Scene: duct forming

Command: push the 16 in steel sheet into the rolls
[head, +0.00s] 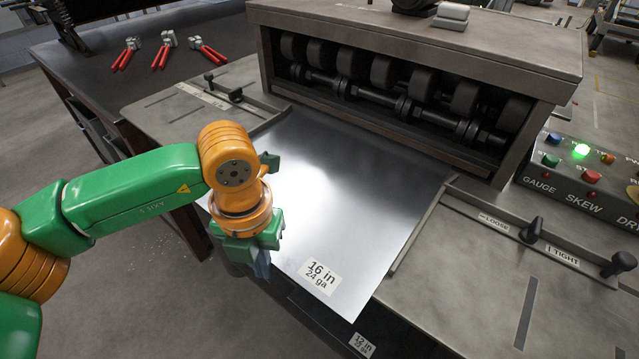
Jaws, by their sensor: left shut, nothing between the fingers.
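The steel sheet (350,190), shiny and labelled "16 in 24 ga" near its front corner, lies flat on the machine's infeed table. Its far edge is close to the rolls (400,90), dark and set in a row inside the grey housing; whether it touches them I cannot tell. Its right edge lies along the right guide. My left gripper (262,262) is shut and empty, pointing down at the sheet's near left edge. The arm hides part of that edge, and contact is not clear. My right gripper is not in view.
The left guide (232,95) and right guide (425,225) flank the sheet, with "LOOSE" and "TIGHT" locks at right. A control panel (590,180) with a lit green lamp stands at right. A sheet labelled "12 in" (362,344) is below.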

